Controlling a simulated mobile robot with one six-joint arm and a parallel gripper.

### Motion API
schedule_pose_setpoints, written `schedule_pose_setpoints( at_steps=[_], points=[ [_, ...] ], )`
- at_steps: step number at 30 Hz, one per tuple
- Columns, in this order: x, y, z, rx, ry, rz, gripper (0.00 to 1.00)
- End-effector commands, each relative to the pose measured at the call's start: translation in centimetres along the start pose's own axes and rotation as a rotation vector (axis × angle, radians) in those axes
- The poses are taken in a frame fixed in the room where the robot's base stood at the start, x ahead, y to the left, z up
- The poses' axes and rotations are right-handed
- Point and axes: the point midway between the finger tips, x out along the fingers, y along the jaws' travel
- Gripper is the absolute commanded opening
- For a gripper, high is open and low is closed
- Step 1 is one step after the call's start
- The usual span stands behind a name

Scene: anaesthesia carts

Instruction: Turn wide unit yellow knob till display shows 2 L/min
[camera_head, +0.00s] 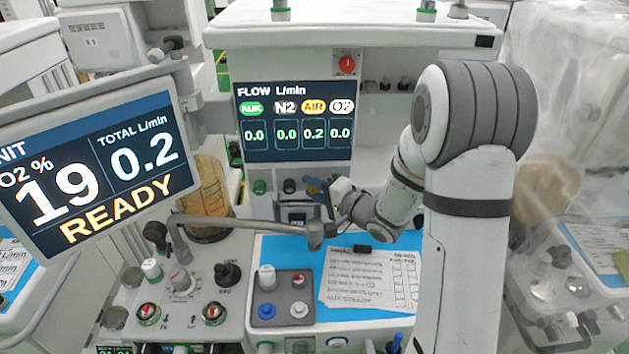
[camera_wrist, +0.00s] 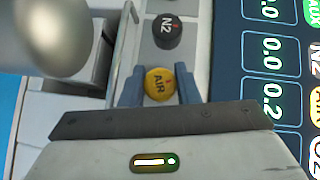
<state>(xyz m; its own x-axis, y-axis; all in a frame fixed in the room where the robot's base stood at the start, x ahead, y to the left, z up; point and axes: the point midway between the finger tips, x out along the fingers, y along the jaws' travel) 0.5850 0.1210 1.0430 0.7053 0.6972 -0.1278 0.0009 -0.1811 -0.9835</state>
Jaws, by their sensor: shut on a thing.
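The yellow AIR knob (camera_wrist: 159,80) sits between the two blue fingers of my gripper (camera_wrist: 160,86) in the wrist view. My gripper is shut on it, one finger on each side. In the head view my gripper (camera_head: 317,187) is at the panel under the flow display, and the yellow knob is hidden there. The flow display (camera_head: 296,121) reads 0.2 under the yellow AIR label and 0.0 in the other columns. The tilted side screen (camera_head: 98,168) shows total 0.2 L/min, O2 19 % and READY.
The black N2 knob (camera_wrist: 167,31) is close beside the gripped knob. A grey jointed bar (camera_head: 245,224) crosses in front of the panel below my gripper.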

Motion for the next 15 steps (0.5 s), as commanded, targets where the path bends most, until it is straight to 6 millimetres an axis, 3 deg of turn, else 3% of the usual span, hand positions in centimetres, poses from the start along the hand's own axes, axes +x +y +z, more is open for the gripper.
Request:
schedule_pose_setpoints(
  at_steps=[1,15],
  points=[
    [-0.07,-0.67,-0.01,-0.031,-0.002,0.034,0.06],
    [-0.02,-0.40,0.05,-0.349,-0.002,0.349,0.06]
  ],
)
